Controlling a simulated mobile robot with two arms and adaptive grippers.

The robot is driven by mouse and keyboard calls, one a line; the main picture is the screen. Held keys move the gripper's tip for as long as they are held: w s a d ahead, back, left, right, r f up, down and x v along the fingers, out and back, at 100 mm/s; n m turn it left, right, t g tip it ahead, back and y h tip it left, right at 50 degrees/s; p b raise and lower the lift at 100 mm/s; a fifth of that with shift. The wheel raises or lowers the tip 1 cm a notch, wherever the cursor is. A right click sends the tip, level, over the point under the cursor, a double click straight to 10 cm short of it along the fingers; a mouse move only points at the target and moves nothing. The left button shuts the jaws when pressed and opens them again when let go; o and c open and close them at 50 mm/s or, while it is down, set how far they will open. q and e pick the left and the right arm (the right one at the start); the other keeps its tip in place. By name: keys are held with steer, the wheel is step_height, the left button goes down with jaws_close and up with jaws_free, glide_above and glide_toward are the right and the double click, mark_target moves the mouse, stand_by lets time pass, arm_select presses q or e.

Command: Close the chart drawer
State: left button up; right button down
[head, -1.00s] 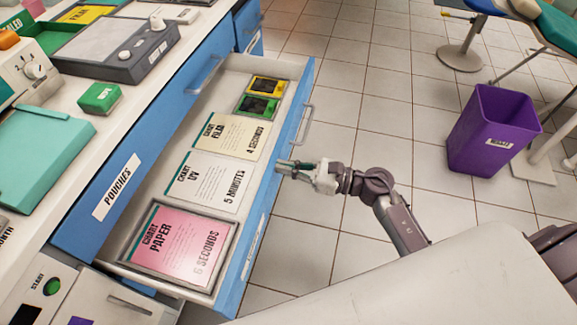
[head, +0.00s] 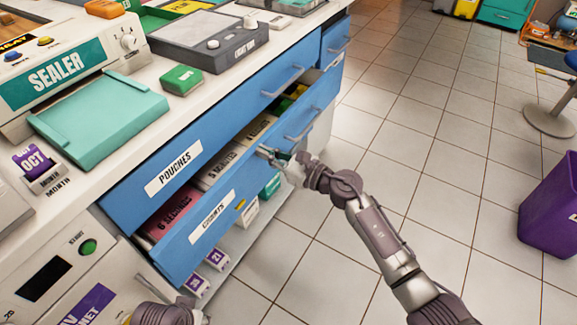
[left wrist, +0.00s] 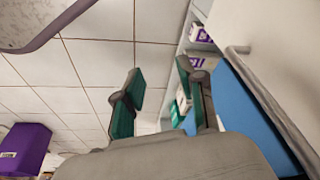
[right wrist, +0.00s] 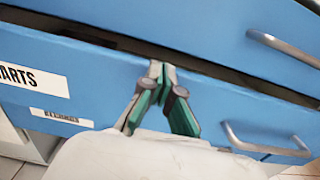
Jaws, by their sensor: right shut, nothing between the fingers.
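The chart drawer (head: 232,190) is the blue drawer below the POUCHES drawer. It stands partly open, with a gap along its top showing a pink card and pale cards inside. Its front, with part of the CHARTS label (right wrist: 32,77), fills the right wrist view. My right gripper (head: 270,153) is shut and empty, its tips at the upper edge of the drawer front. In the right wrist view its tips (right wrist: 160,68) appear to touch that edge, left of the drawer handle (right wrist: 265,145). My left gripper (left wrist: 160,98) is open and empty, low beside the cabinet.
The POUCHES drawer (head: 215,150) above is shut. The counter holds a sealer (head: 65,75), a teal tray (head: 100,115) and a green block (head: 181,79). A low shelf with boxes (head: 270,187) lies under the drawer. A purple bin (head: 550,205) stands right; the tiled floor between is clear.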

arm_select(q)
steer(key=shift+w+b+v, duration=0.2)
steer(key=shift+b+v, duration=0.1)
steer(key=shift+v, duration=1.35)
arm_select(e)
steer(key=shift+x, duration=1.45)
